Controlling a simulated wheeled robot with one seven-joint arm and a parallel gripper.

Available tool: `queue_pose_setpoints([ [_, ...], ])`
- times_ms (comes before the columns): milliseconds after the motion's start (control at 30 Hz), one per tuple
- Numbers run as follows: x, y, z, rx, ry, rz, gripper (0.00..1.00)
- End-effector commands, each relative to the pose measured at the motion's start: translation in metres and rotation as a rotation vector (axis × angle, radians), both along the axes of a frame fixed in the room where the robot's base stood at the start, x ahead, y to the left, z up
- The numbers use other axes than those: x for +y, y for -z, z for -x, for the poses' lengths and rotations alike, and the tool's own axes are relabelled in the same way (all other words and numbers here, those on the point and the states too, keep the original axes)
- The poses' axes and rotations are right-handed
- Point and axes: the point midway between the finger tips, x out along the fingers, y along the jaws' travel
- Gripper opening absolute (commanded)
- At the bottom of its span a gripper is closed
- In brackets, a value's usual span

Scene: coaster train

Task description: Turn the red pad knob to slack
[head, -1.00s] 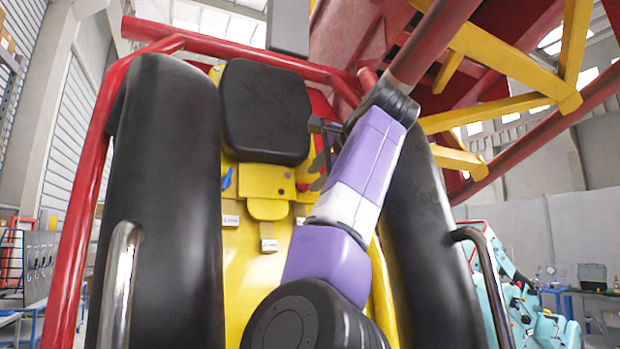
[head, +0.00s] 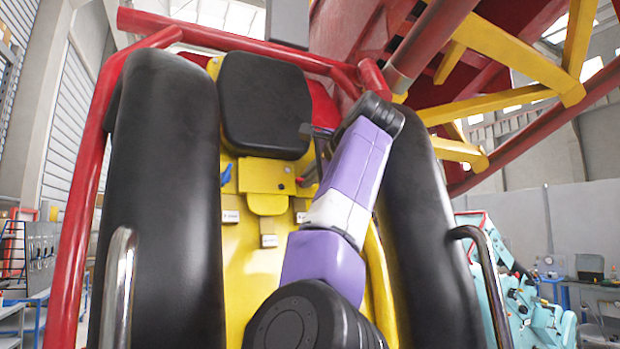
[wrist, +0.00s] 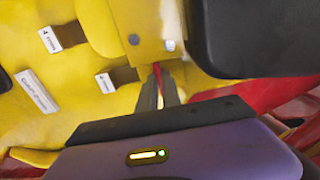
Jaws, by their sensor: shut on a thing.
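The red pad knob (head: 299,180) is a small red knob on the yellow seat panel, just below the black headrest pad. In the wrist view a narrow red part of the knob (wrist: 157,70) shows between my fingertips. My gripper (wrist: 160,88) is shut on it, its two dark fingers on either side. In the head view my gripper (head: 309,175) is at the knob's right side, partly hidden by my forearm. The knob's exact turn angle and any slack marking cannot be read.
The black headrest pad (head: 265,105) is just above. A blue knob (head: 226,174) is at the panel's left. Small label tags (head: 230,216) are on the yellow seat back. Thick black restraints stand on both sides, the right one (head: 425,210) behind my arm.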

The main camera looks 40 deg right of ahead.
Motion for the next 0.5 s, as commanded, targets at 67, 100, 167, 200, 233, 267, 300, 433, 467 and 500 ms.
queue_pose_setpoints([
  [67, 0.0000, 0.0009, 0.0001, 0.002, 0.000, 0.000, 0.00],
  [100, -0.0001, 0.0010, 0.0001, 0.004, -0.001, 0.003, 0.00],
  [167, -0.0002, 0.0010, 0.0001, 0.006, -0.002, 0.009, 0.00],
  [200, -0.0002, 0.0011, 0.0001, 0.008, -0.004, 0.017, 0.00],
  [233, -0.0002, 0.0011, 0.0001, 0.010, -0.006, 0.024, 0.00],
  [267, -0.0002, 0.0012, 0.0000, 0.013, -0.008, 0.033, 0.00],
  [300, -0.0002, 0.0014, 0.0000, 0.017, -0.011, 0.047, 0.00],
  [433, -0.0004, 0.0018, 0.0000, 0.037, -0.026, 0.110, 0.00],
  [467, -0.0004, 0.0016, 0.0001, 0.042, -0.032, 0.131, 0.00],
  [500, -0.0008, 0.0017, 0.0003, 0.050, -0.037, 0.157, 0.00],
])
